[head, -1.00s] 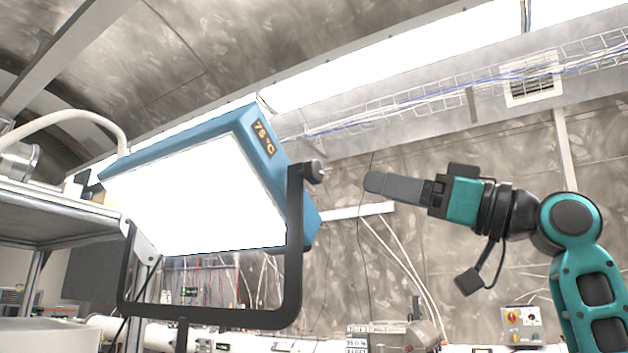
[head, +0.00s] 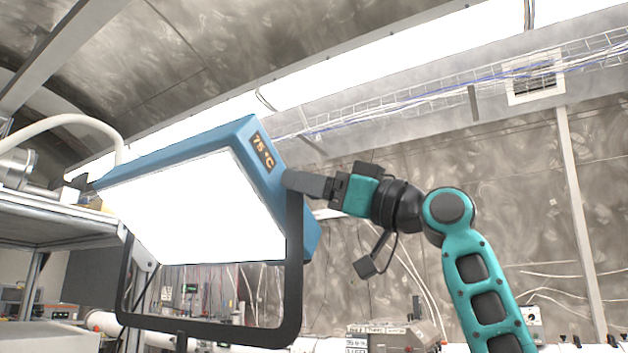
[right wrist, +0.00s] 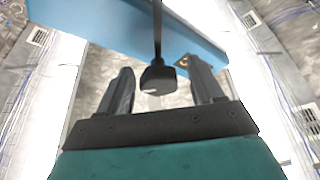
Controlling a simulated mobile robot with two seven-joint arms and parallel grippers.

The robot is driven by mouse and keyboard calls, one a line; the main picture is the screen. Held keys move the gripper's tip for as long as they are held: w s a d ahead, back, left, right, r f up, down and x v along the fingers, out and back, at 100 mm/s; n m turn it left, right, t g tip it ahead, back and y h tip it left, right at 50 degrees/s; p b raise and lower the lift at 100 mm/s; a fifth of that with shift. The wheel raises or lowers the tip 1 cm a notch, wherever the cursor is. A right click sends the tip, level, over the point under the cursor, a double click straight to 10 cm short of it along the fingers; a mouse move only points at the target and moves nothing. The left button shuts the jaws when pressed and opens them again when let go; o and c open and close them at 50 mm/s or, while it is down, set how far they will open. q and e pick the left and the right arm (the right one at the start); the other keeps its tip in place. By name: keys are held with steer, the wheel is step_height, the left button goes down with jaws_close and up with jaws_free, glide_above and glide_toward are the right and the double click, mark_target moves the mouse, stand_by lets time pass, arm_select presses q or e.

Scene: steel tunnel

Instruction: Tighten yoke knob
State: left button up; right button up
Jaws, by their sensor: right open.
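A blue lamp (head: 265,172) with a bright white panel and a "75 °C" display hangs tilted in a black U-shaped yoke (head: 294,262). The dark yoke knob (right wrist: 158,78) shows in the right wrist view at the end of the yoke's thin upright arm. In the head view the knob is hidden behind my fingers. My right gripper (head: 290,180) is at the top of the yoke's right arm. In the right wrist view its two fingers are open, one on each side of the knob, with a gap on both sides. My left gripper is out of view.
A metal shelf (head: 50,228) with a pale hose stands left of the lamp. A wire cable tray (head: 430,98) and a bright light strip run overhead. Cables and equipment stand behind and below the yoke.

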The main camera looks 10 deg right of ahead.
steer(key=c, duration=1)
steer(key=shift+o, duration=0.2)
steer(key=shift+m+t+h, duration=0.7)
steer(key=shift+m+t, duration=0.3)
steer(key=shift+m, duration=1.1)
steer(key=o, duration=1)
steer(key=shift+c, duration=0.2)
steer(key=shift+d, duration=0.1)
steer(key=b+v, duration=0.3)
steer(key=v, duration=0.9)
steer(key=shift+s+d+f+b, duration=0.2)
steer(key=shift+d+b, duration=0.05)
steer(key=shift+b, duration=0.1)
